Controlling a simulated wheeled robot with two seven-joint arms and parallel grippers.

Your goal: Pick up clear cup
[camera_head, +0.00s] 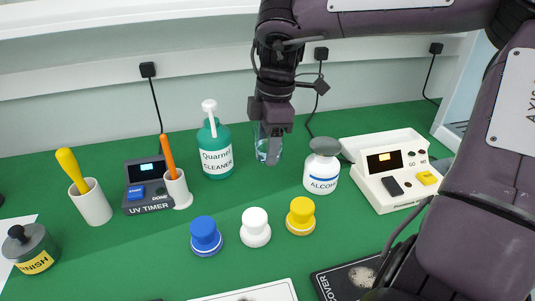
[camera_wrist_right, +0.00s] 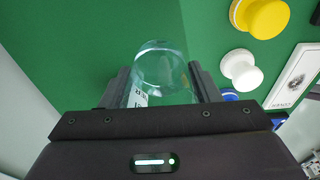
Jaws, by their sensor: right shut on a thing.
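The clear cup (camera_head: 268,150) stands at the back of the green table, between the green cleaner bottle and the alcohol bottle, partly hidden by my gripper. My right gripper (camera_head: 270,128) reaches down from above and is shut on the cup. In the right wrist view the clear cup (camera_wrist_right: 160,72) sits between the two dark fingers of my right gripper (camera_wrist_right: 165,88), with a small white label on its side. I cannot tell whether its base touches the table. My left gripper is not in view.
The cleaner bottle (camera_head: 215,150) stands close left of the cup and the alcohol bottle (camera_head: 322,168) to the right. Blue (camera_head: 205,236), white (camera_head: 256,228) and yellow (camera_head: 300,216) knobs stand in front. A UV timer (camera_head: 148,190) is left, a white device (camera_head: 388,170) right.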

